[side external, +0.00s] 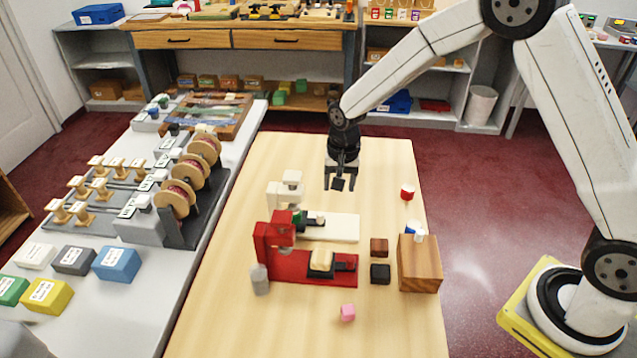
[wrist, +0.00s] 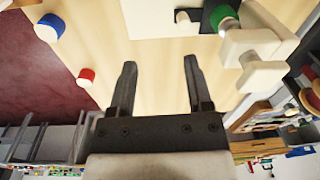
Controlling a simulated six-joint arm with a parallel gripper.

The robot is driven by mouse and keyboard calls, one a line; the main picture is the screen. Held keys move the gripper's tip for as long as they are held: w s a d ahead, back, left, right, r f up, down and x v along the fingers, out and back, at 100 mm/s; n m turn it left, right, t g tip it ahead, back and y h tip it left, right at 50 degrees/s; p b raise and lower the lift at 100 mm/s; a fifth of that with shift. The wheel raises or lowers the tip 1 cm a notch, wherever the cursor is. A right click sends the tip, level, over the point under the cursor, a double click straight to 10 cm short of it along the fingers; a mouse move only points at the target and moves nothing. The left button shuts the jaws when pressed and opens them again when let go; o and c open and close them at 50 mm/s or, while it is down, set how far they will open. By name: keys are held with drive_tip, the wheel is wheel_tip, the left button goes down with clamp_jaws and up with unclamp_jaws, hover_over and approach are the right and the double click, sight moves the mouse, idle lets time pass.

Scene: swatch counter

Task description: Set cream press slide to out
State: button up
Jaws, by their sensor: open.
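The cream press (side external: 291,187) stands upright on the wooden table, behind a red press. Its pale base (side external: 345,228) extends to the right. Its black slide (side external: 314,220) sits close to the head, with bare base to its right; the red press partly hides it. In the wrist view the cream press (wrist: 252,43) is at the upper right, with a green disc (wrist: 222,15) under its head and part of the black slide (wrist: 190,20) at the top edge. My gripper (side external: 340,184) is open and empty, in the air above and behind the pale base. Its fingers (wrist: 159,65) touch nothing.
The red press (side external: 272,240) stands in front. A red-and-white cylinder (side external: 407,193) stands at right. The table's far end is clear.

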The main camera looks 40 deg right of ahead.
sight(320, 214)
drive_tip(key=w+f+m, duration=0.1)
drive_tip(key=w+a+f+m, duration=0.1)
drive_tip(key=w+f, duration=0.2)
drive_tip(key=shift+w+a+f+m+g, duration=0.2)
drive_tip(key=shift+w+a+m+g, duration=0.1)
drive_tip(key=shift+a+m, duration=0.1)
drive_tip(key=shift+d+f, duration=0.1)
drive_tip(key=shift+f, duration=3.8)
clamp_jaws()
